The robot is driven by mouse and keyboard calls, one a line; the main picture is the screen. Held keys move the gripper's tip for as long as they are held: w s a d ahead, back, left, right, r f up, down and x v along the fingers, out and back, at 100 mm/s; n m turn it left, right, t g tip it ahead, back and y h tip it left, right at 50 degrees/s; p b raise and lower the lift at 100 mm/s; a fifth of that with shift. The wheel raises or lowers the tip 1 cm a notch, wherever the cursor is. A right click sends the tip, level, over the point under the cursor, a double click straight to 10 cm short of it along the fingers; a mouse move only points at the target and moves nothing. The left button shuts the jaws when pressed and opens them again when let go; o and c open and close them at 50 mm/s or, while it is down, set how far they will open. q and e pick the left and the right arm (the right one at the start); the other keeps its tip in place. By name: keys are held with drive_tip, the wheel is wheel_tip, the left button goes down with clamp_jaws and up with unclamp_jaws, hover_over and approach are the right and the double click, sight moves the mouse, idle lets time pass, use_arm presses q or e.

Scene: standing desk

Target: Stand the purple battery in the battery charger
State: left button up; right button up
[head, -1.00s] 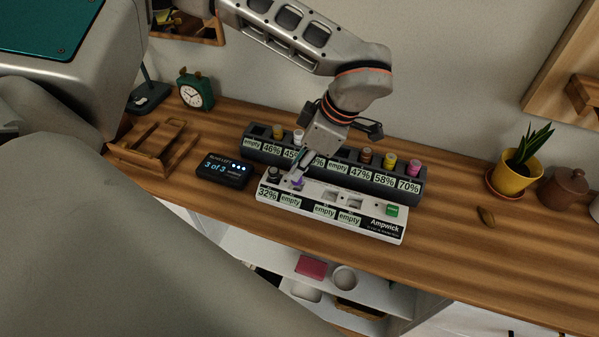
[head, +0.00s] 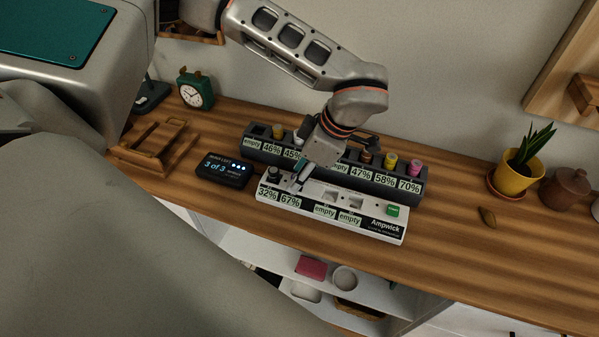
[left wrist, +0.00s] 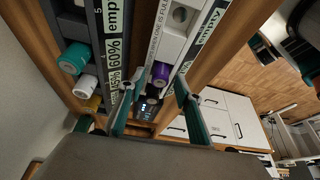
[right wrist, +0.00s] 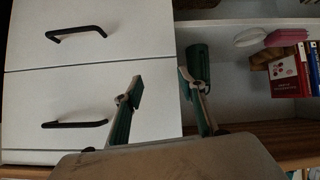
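The white battery charger (head: 372,226) lies on the wooden desk, its labels reading 32%, 67%, empty and empty. A dark battery (head: 273,174) stands in its 32% slot. In the left wrist view the purple battery (left wrist: 161,72) stands in the charger (left wrist: 172,47), its top showing. My left gripper (head: 299,178) is down at the 67% slot and hides most of that battery in the head view. In the left wrist view its fingers (left wrist: 156,92) are spread with gaps on both sides of the purple battery. My right gripper (right wrist: 164,84) is open and empty, facing white drawers and a shelf.
A dark battery rack (head: 400,190) with several coloured batteries stands right behind the charger. A small black display (head: 224,172) reading "3 of 3" and a wooden stand (head: 155,148) are to its left. A potted plant (head: 517,178) stands right. The desk's right front is clear.

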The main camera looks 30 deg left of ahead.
use_arm(q)
drive_tip(key=v, duration=1.2)
drive_tip(key=shift+p, duration=0.3)
drive_tip(key=shift+r, duration=0.1)
